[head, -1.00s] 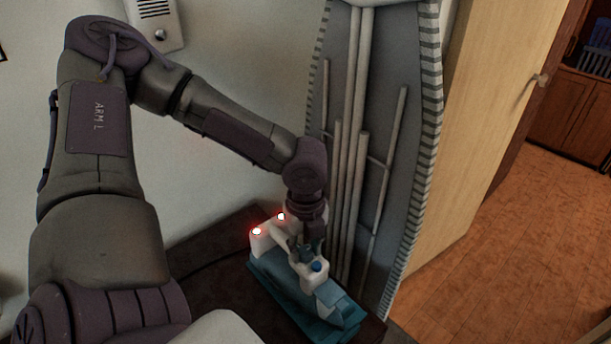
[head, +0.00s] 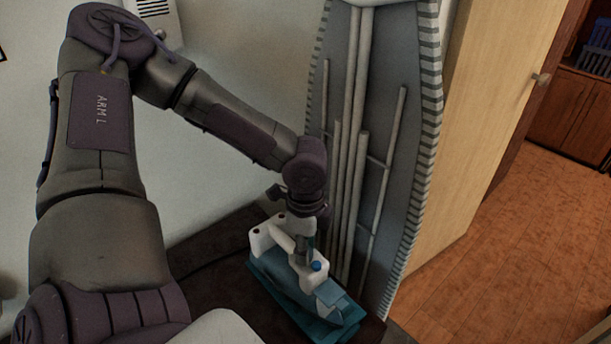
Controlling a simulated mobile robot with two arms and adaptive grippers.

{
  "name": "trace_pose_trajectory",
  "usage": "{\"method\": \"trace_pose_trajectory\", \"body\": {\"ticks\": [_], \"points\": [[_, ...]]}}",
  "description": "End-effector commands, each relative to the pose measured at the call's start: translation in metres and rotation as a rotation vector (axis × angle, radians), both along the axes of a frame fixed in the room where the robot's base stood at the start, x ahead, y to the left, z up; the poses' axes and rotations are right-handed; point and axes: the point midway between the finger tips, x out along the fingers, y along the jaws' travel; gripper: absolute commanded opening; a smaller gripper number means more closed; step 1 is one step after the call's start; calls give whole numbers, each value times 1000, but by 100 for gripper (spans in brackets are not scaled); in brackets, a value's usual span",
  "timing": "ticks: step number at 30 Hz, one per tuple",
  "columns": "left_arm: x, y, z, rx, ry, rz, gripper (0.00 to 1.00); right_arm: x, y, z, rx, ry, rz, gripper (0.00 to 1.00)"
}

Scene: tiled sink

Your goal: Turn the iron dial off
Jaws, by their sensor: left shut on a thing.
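The iron (head: 290,287) is white and teal and lies on a dark surface, its white handle toward me and its blue button (head: 316,266) on top. My left gripper (head: 301,255) reaches down from above onto the iron, at the white handle part beside the blue button, and is shut on it. The fingers partly hide the dial area, so I cannot make out the dial itself. Two small dark reddish spots show on the iron's white rear end, not glowing. My right gripper is not in view.
A folded ironing board (head: 390,110) stands upright right behind the iron. A light wooden door (head: 480,140) is to its right. A white wall is behind my arm.

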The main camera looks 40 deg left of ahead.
Motion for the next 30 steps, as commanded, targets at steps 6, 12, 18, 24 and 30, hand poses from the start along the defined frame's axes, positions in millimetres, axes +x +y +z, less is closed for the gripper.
{"method": "trace_pose_trajectory", "body": {"ticks": [6, 12, 18, 24, 30], "points": [[0, 0, 0, 1, 0, 95, 0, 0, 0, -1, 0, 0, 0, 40], [0, 0, 0, 1, 0, 136, 0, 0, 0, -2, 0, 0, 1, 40], [0, 0, 0, 1, 0, 145, 0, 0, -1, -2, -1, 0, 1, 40], [0, 0, 0, 1, 0, 144, 0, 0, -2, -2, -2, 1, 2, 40], [0, 0, 0, 1, -1, 144, 60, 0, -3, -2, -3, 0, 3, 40]]}}
